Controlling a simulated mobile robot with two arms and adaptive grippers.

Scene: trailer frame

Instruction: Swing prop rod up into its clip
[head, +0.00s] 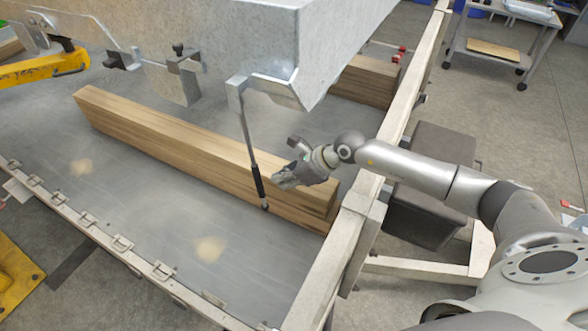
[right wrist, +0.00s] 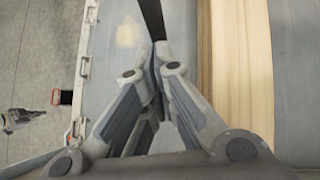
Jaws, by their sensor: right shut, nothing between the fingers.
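The prop rod (head: 249,145) hangs from a bracket (head: 236,88) under the raised metal body. It is thin and grey, with a black sleeve low down and a small round end in front of the timber. My right gripper (head: 280,182) is just right of the black sleeve, shut and empty. In the right wrist view its fingertips (right wrist: 160,52) meet, and the dark rod (right wrist: 152,18) shows just beyond them; I cannot tell if they touch. A small bracket with a black knob (head: 178,48) sits on the body's side; I cannot tell whether it is the clip. My left gripper is not in view.
A long timber beam (head: 165,133) lies on the grey bed behind the rod. The raised metal body (head: 225,40) overhangs it. A pale frame rail (head: 345,225) runs beneath my right forearm. A grey box (head: 430,195) stands beyond the rail. The bed's front left is clear.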

